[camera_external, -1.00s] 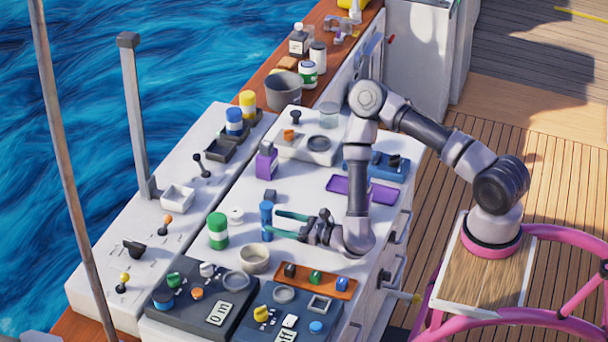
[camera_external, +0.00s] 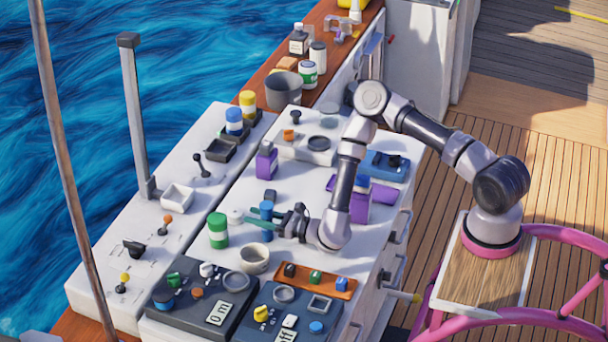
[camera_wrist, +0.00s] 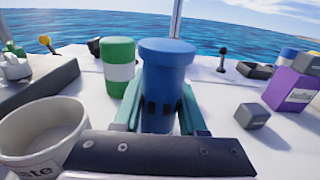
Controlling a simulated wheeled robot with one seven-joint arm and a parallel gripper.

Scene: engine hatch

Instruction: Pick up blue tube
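The blue tube (camera_external: 266,212) stands upright on the white console top. In the wrist view the blue tube (camera_wrist: 164,85) is in the middle, with a wider cap-like top. My gripper (camera_external: 256,219) reaches in from the right, low over the console, and its teal fingers lie on both sides of the tube. In the wrist view my gripper's fingers (camera_wrist: 160,118) flank the tube's lower part and look spread. I cannot tell whether they touch it. The tube's base is hidden behind my gripper's dark body.
A green-and-white canister (camera_external: 218,230) stands left of the tube. A beige cup (camera_external: 254,258) stands close in front. A small grey block (camera_external: 270,196) and a purple carton (camera_external: 266,163) are behind. Dark panels with knobs (camera_external: 205,298) fill the front.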

